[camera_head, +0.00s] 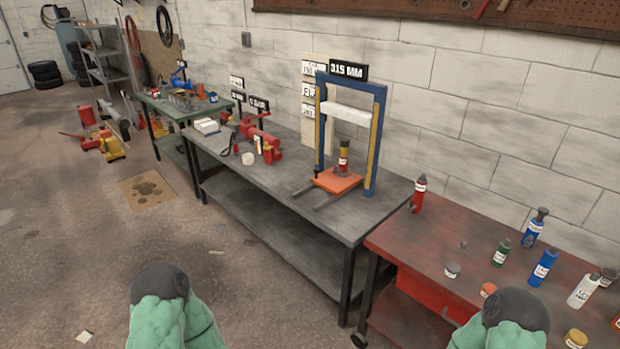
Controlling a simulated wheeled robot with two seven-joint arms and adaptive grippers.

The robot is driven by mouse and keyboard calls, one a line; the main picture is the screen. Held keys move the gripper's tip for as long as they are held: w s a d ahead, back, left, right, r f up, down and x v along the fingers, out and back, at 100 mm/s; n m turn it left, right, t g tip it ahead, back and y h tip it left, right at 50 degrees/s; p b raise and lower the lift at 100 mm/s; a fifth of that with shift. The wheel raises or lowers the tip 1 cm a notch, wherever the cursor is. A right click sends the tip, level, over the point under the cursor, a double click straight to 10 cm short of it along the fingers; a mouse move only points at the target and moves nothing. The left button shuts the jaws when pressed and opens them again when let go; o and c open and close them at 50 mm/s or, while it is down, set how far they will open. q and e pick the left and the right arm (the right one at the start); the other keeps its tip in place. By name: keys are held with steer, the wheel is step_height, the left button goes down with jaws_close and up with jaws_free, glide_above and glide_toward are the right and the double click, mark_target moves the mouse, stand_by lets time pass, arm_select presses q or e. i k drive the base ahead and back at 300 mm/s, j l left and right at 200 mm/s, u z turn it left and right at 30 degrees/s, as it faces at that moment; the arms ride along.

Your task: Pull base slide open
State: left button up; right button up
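A blue upright press frame (377,140) stands on the grey bench. At its foot lies an orange base plate (330,183), which appears to be the base slide, with two dark rails (303,190) reaching toward the bench's front edge. I cannot tell how far the slide is drawn out. Two green parts of my arms with dark caps show at the bottom, well short of the frame. Neither gripper is in view.
The grey bench (285,197) holds a red vise-like tool (262,142) left of the frame. Open floor (230,270) lies before the grey bench.

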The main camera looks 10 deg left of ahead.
mark_target(336, 184)
steer(key=i+j, duration=0.35)
steer(key=i, duration=0.15)
steer(key=i+j+z, duration=0.1)
steer(key=i+j, duration=0.25)
steer(key=i, duration=0.15)
steer(key=i+j, duration=0.4)
steer(key=i+l, duration=0.05)
steer(key=i, duration=0.05)
